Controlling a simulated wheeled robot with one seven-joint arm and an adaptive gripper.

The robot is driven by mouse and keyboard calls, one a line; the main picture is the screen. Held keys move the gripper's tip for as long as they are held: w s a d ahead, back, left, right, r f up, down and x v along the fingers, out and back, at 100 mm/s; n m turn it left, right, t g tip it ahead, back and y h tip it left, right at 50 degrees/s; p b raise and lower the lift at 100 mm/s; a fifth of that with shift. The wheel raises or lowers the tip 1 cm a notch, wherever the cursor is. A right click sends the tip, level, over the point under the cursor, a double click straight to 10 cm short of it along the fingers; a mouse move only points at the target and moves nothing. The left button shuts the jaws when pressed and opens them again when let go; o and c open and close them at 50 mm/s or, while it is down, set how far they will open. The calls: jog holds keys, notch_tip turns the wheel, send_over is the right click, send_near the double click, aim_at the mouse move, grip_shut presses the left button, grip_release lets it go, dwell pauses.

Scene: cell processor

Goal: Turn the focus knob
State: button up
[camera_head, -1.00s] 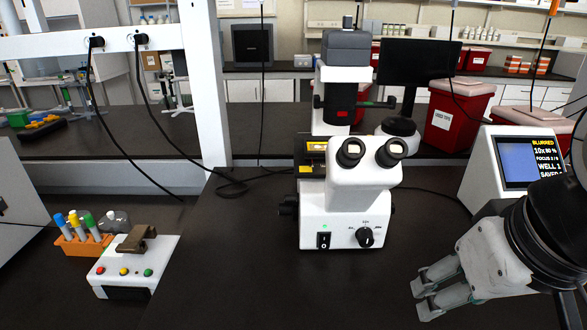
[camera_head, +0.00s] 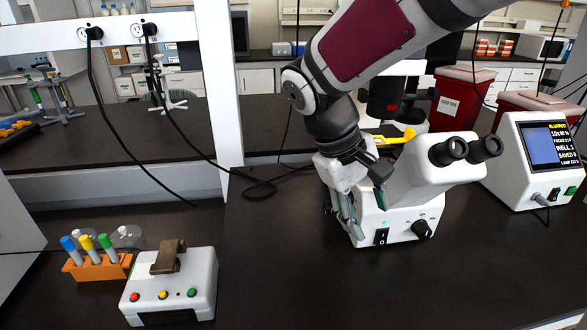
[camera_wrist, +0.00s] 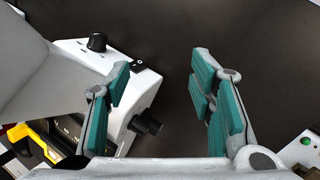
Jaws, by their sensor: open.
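The white microscope (camera_head: 440,172) stands on the dark bench with two black eyepieces. In the wrist view, the black focus knob (camera_wrist: 147,125) sticks out from the side of its base, close to the left finger. It looks to lie in the space between the fingers, but I cannot tell its depth. In the head view it is mostly hidden behind my gripper. My gripper (camera_head: 366,213) is at the microscope's left side, pointing down; its teal-padded fingers are spread and empty in the wrist view (camera_wrist: 160,82). A separate black dial (camera_head: 422,229) sits on the microscope's front.
A display box (camera_head: 540,160) at right shows "BLURRED" at the top of its screen. At left are a white button box (camera_head: 172,288) and an orange rack (camera_head: 97,268) of capped tubes. Black cables (camera_head: 258,189) lie behind. Bench between button box and microscope is clear.

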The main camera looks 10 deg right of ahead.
jog(key=w+a+f+n+h, duration=0.3)
jog(key=w+a+f+h, duration=0.2)
jog(key=w, duration=0.3)
jog(key=n+t+h, duration=0.4)
jog(key=t+h, duration=0.1)
send_near(325, 209)
jog(key=p+x, duration=0.2)
jog(key=x, duration=0.8)
jog(key=shift+w+f+p, duration=0.1)
jog(key=shift+p, duration=0.25)
jog(key=c, duration=1.2)
